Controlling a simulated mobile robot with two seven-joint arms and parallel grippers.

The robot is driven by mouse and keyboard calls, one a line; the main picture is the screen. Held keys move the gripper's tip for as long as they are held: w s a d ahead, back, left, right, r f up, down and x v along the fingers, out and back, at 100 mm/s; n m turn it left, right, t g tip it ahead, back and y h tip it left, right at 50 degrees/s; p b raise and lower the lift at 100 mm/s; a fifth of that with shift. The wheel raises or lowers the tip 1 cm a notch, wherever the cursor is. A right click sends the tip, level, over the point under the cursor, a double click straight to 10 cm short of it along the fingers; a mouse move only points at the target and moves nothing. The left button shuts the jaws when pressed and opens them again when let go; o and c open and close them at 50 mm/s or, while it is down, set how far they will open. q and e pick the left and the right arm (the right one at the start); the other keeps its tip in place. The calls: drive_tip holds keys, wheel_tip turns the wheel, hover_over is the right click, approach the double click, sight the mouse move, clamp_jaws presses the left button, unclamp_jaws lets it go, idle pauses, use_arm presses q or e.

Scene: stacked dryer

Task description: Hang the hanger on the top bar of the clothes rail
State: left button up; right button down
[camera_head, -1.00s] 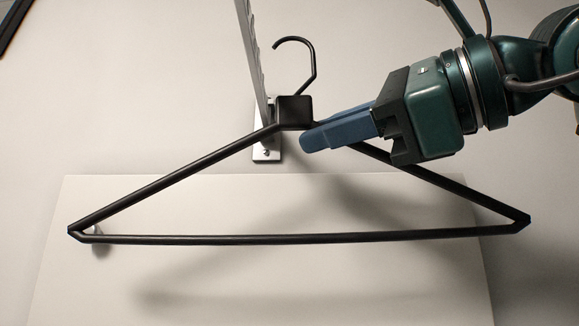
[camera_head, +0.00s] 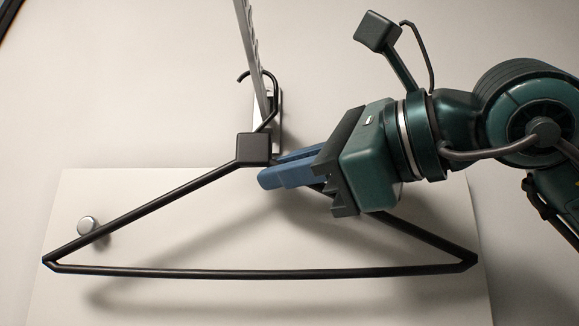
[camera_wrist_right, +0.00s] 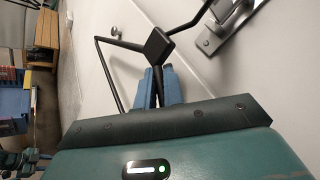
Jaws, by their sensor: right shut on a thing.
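The black hanger (camera_head: 190,271) spans the lower part of the head view, its hook up and its long bar nearly level. My right gripper (camera_head: 285,172) is shut on its sloping arm, just right of the square block below the hook. The wrist view shows the hanger's block (camera_wrist_right: 158,43) just beyond the blue fingers (camera_wrist_right: 158,88). A grey notched bar (camera_head: 248,40), apparently part of the clothes rail, comes down from the top. The hook overlaps this bar in the picture and is partly hidden by it; I cannot tell whether they touch. My left gripper is not in view.
A white panel (camera_head: 380,310) with a round metal knob (camera_head: 87,226) lies behind the hanger's lower part. A metal bracket (camera_wrist_right: 225,28) on the wall is close to the hanger in the wrist view. A wooden bench (camera_wrist_right: 45,40) stands far off at left.

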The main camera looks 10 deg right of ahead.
drive_tip(key=shift+f+b, duration=0.3)
drive_tip(key=shift+f, duration=0.1)
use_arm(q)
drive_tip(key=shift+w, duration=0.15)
use_arm(e)
drive_tip(key=c, duration=1.5)
unclamp_jaws()
drive_tip(key=shift+r, duration=0.1)
